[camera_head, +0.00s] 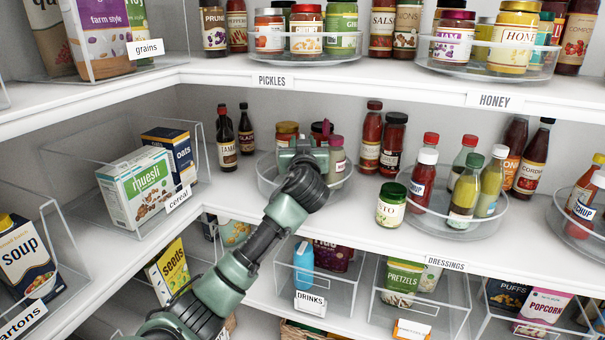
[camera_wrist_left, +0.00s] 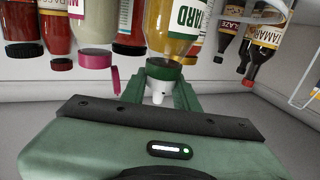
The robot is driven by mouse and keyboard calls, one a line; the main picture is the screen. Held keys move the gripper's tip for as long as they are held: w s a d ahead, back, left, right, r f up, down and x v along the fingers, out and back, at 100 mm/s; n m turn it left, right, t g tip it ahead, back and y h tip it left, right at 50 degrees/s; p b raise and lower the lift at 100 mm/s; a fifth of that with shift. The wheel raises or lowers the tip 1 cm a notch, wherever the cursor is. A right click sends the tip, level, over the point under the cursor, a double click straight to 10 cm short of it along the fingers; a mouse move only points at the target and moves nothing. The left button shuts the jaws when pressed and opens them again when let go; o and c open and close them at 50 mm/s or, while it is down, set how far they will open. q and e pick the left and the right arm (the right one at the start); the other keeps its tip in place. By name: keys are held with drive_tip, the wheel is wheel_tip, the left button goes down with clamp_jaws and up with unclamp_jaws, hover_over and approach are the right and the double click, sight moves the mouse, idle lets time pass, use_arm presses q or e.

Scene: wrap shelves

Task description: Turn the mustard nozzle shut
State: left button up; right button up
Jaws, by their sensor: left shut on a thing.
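The mustard bottle (camera_wrist_left: 172,25) shows in the left wrist view, which sees the shelf upside down. It has a yellow body, a white label, a dark green collar (camera_wrist_left: 163,70) and a white nozzle (camera_wrist_left: 158,90). The green fingers of my left gripper (camera_wrist_left: 160,88) are shut on the nozzle, one on each side. In the head view my left gripper (camera_head: 302,152) is over the turntable by the back corner and hides the mustard bottle. I cannot tell how far the nozzle is turned. My right gripper is in neither view.
A pink-lidded jar (camera_head: 337,158) and other jars stand close around on the same turntable (camera_head: 266,178). Dark sauce bottles (camera_head: 227,140) stand to its left, red jars (camera_head: 370,140) to its right. The upper shelf edge (camera_head: 300,77) runs above.

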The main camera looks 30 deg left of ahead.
use_arm(q)
drive_tip(key=shift+s+a, duration=0.1)
drive_tip(key=shift+a, duration=0.05)
drive_tip(key=shift+h, duration=0.3)
drive_tip(key=shift+m+t+h+p, duration=0.45)
drive_tip(key=shift+m+t+h, duration=0.05)
drive_tip(key=shift+m+h, duration=0.2)
drive_tip(key=shift+m+t+h, duration=0.3)
drive_tip(key=shift+m+h, duration=0.1)
drive_tip(key=shift+h, duration=0.1)
drive_tip(key=shift+m+t+h+p, duration=0.4)
drive_tip(key=shift+m+h+p, duration=0.3)
drive_tip(key=shift+h+p, duration=0.35)
drive_tip(key=shift+h, duration=0.35)
drive_tip(key=shift+m, duration=0.3)
